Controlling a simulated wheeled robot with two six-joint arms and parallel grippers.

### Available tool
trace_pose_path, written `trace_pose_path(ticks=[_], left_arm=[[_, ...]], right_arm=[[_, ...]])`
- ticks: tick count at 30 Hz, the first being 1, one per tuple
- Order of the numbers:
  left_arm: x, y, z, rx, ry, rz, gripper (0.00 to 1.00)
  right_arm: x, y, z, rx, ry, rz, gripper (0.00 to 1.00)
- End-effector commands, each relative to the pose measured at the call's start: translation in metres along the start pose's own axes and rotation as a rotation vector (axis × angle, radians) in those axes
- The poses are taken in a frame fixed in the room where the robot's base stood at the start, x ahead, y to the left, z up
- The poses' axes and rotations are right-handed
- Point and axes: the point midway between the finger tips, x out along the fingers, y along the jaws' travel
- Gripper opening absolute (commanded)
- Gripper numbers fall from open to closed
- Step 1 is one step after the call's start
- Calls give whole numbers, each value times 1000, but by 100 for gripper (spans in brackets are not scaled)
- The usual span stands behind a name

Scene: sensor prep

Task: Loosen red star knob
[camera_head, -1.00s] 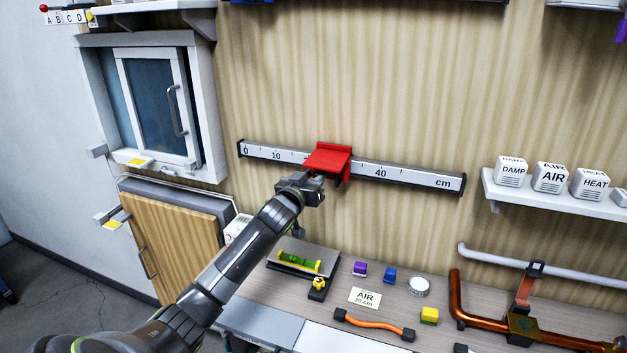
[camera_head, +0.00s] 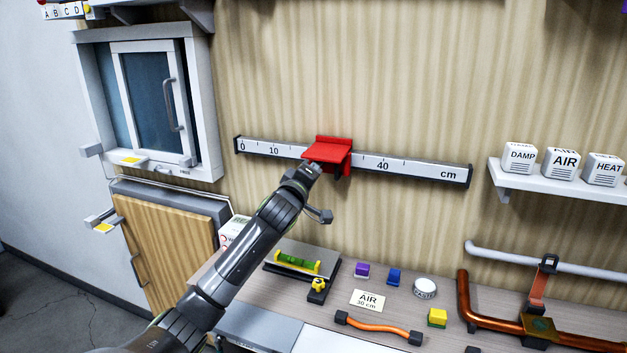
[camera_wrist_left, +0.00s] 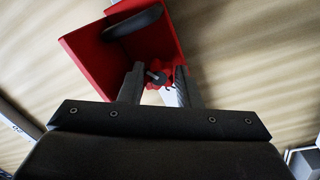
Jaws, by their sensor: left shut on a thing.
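The red slider (camera_head: 331,150) sits on the wall-mounted cm scale (camera_head: 405,166), between the 10 and 40 marks. The red star knob (camera_wrist_left: 159,77) shows in the left wrist view under the red slider (camera_wrist_left: 88,56), between the two fingers. My left gripper (camera_wrist_left: 160,82) is shut on the knob. In the head view my left gripper (camera_head: 318,172) is just below the slider, and the knob is hidden there. My right gripper is not in view.
Below is a bench with a green level (camera_head: 297,262), an "AIR 30 cm" card (camera_head: 369,300), small purple and blue blocks, a yellow block (camera_head: 437,317) and an orange hose (camera_head: 378,329). Copper pipe (camera_head: 468,303) stands at right. A shelf (camera_head: 510,180) holds labelled cubes. The wall around the scale is clear.

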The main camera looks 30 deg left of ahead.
Motion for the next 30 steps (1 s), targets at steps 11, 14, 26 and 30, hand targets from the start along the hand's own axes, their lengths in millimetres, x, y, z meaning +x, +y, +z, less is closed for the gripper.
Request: trace_pose_path(ticks=[11,14,26,30], left_arm=[[0,-2,2,-354,34,1,8],[0,-2,2,-449,43,0,8],[0,0,2,-784,74,-2,7],[0,1,2,-865,81,-3,7]], right_arm=[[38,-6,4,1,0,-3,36],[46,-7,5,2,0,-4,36],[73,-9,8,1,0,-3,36],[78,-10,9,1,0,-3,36]])
